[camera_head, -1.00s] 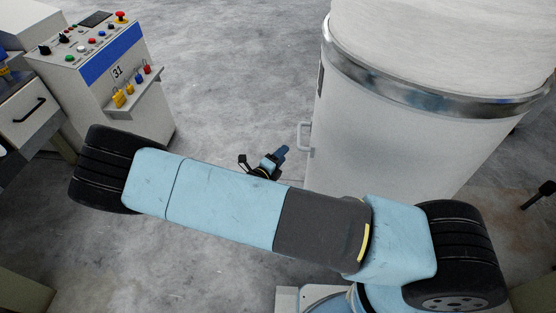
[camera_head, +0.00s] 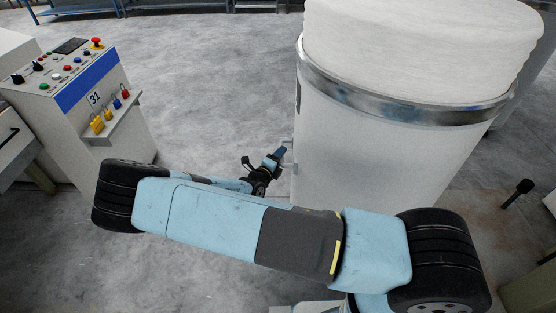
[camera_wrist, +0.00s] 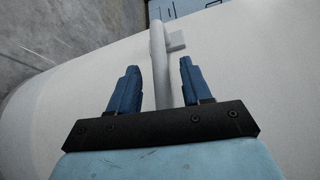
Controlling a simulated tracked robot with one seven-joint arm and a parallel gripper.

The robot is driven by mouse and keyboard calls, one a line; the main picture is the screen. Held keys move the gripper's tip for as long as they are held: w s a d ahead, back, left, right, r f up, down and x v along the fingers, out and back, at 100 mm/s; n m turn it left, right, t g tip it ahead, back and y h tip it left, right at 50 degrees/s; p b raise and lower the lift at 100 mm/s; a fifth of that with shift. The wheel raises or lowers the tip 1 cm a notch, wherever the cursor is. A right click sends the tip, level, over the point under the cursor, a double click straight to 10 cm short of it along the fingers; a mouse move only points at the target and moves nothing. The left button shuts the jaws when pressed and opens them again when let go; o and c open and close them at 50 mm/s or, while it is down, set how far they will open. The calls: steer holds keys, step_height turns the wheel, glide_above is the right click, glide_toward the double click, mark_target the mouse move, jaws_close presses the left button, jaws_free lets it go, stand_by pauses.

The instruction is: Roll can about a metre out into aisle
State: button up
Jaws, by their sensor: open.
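The can (camera_head: 385,150) is a large white cylinder with a shiny metal rim, standing upright right of centre in the head view. A thick white coiled mass (camera_head: 420,45) rises above its rim. A pale bar handle (camera_wrist: 159,60) on the can's side shows in the wrist view. My gripper (camera_wrist: 158,80) is open, with its two blue fingers on either side of the handle and not closed on it. In the head view my gripper (camera_head: 279,154) is at the can's left side, where it hides part of the handle.
A control box (camera_head: 75,100) marked 31, with buttons and coloured padlocks, stands at left. A dark-tipped lever (camera_head: 518,192) sticks up at right. Blue benches (camera_head: 165,5) line the far back. Grey floor (camera_head: 210,75) between box and can is clear.

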steer(key=c, duration=0.9)
jaws_close()
steer(key=shift+s+f, duration=0.1)
steer(key=shift+f, duration=0.05)
stand_by(0.4)
